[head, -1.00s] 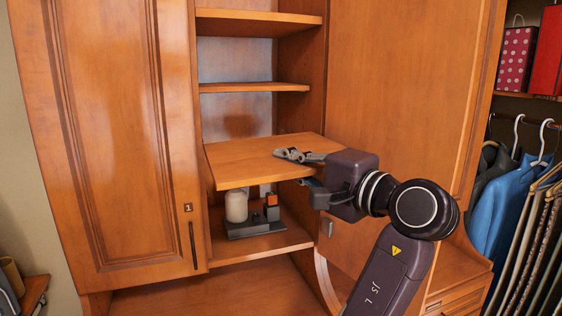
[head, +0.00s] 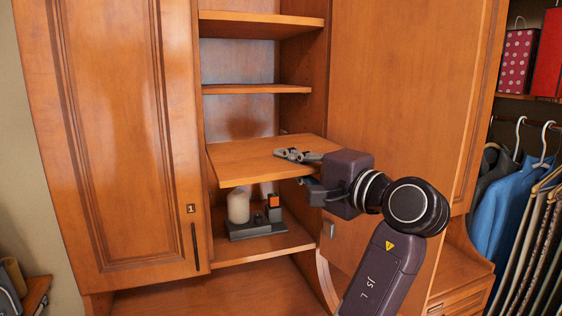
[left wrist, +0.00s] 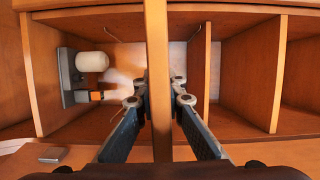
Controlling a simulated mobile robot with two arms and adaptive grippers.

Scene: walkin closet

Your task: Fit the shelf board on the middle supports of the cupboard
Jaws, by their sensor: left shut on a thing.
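The shelf board (head: 245,160) is a flat brown wooden panel. It lies roughly level in the open middle bay of the cupboard (head: 303,108), above the bottom shelf, with its front part jutting out. My left gripper (head: 300,167) is shut on its front right part, one finger above and one below. In the left wrist view the board (left wrist: 158,70) shows edge-on between the fingers (left wrist: 160,100). The middle supports cannot be made out, and I cannot tell whether the board touches any. My right gripper is not in view.
Fixed shelves (head: 255,89) are above the board. A closed door (head: 125,140) is at left, a wooden panel (head: 395,90) at right.

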